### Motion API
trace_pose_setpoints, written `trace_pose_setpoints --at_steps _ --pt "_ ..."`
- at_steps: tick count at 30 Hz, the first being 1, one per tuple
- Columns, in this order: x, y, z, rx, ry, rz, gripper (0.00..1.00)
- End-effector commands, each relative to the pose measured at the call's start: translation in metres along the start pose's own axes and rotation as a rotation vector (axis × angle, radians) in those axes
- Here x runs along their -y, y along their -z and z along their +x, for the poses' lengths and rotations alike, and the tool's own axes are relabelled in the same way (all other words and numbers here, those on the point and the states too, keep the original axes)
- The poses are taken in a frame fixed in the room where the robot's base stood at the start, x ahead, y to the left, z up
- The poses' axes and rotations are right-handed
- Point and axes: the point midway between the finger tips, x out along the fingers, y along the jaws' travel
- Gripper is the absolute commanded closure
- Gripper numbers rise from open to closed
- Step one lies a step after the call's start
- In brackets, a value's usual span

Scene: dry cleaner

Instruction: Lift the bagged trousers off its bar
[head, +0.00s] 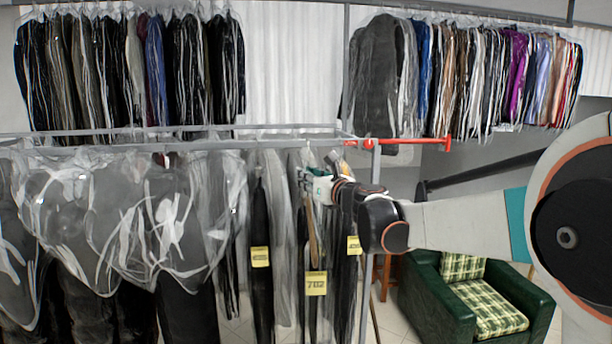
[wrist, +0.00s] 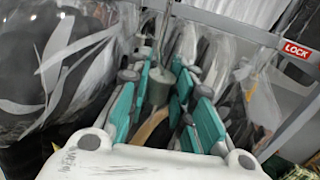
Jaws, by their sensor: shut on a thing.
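My gripper (head: 318,187) reaches in from the right among bagged garments on the front rail. In the wrist view, its teal fingers (wrist: 158,108) stand on both sides of a grey-green piece with a brown curved part below it, and are shut on it. This seems to be the top of the bagged trousers (head: 313,310), a narrow dark bagged garment with a yellow 702 tag hanging below my gripper. The fingers hide part of its top, and I cannot tell whether its hook touches the bar (head: 250,139).
Bagged garments with yellow tags hang close on the left (head: 262,210) and right (head: 354,220). Large clear-bagged clothes (head: 120,215) crowd the left. A red rail end (head: 410,141) is nearby; the wrist view shows a LOCK label (wrist: 297,50). A green armchair (head: 470,300) stands at right.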

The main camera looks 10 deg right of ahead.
Motion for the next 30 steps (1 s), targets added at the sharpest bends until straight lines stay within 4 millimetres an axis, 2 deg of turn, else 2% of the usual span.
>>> trace_pose_setpoints --at_steps 18,24,30 --pt "-0.035 -0.002 -0.070 0.000 -0.001 0.000 1.00" --pt "-0.042 -0.001 -0.084 0.000 -0.001 0.000 1.00" --pt "-0.044 -0.001 -0.088 0.000 -0.001 0.000 1.00"
